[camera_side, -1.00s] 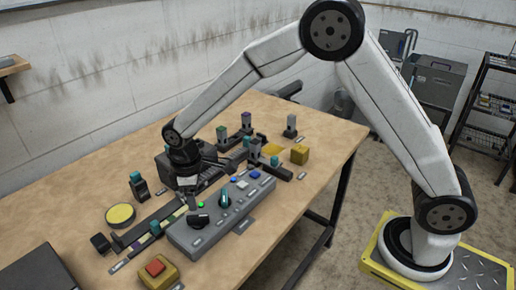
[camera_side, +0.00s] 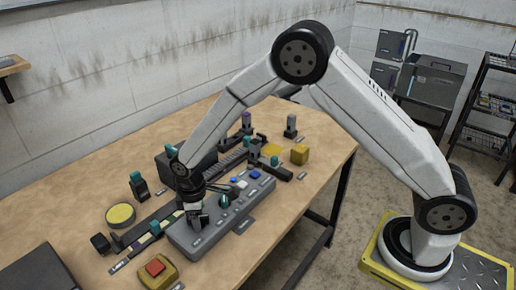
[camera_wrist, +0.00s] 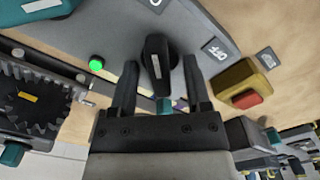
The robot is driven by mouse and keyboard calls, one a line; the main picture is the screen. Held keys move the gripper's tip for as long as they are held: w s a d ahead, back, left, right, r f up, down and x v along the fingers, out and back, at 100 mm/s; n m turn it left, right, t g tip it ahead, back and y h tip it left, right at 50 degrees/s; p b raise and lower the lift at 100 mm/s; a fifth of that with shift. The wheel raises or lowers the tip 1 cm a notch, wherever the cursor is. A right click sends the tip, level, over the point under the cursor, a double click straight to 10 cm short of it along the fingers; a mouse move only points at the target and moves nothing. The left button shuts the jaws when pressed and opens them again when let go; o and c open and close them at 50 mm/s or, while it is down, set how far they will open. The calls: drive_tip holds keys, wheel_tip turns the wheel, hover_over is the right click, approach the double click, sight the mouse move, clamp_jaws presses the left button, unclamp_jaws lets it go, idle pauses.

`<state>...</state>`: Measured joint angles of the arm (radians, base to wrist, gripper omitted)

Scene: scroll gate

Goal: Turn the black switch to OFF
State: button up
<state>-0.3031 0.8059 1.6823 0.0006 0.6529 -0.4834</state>
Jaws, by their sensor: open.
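The black switch (camera_wrist: 158,62) is a dark knob on the grey control panel (camera_side: 187,241). In the wrist view it shows between the two fingers of my open gripper (camera_wrist: 159,65), with a gap on both sides. An OFF label (camera_wrist: 213,48) lies on the panel to the right of the switch, and a lit green lamp (camera_wrist: 96,64) is to its left. In the side view my gripper (camera_side: 198,213) is low over the near-left end of the panel and largely hides the switch. I cannot tell how deep the fingers reach around it.
A teal knob (camera_side: 223,201) stands on the panel right beside my gripper. A yellow box with a red button (camera_side: 156,267) sits in front of the panel. A yellow round pad (camera_side: 120,214) and a teal-topped black post (camera_side: 138,184) are to the left.

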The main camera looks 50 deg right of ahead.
clamp_jaws()
drive_tip(key=shift+m, duration=0.3)
drive_tip(key=m, duration=0.3)
drive_tip(key=shift+m, duration=0.4)
drive_tip(key=m, duration=0.4)
drive_tip(key=shift+m, duration=0.3)
drive_tip(key=m, duration=0.4)
drive_tip(key=shift+m, duration=2.5)
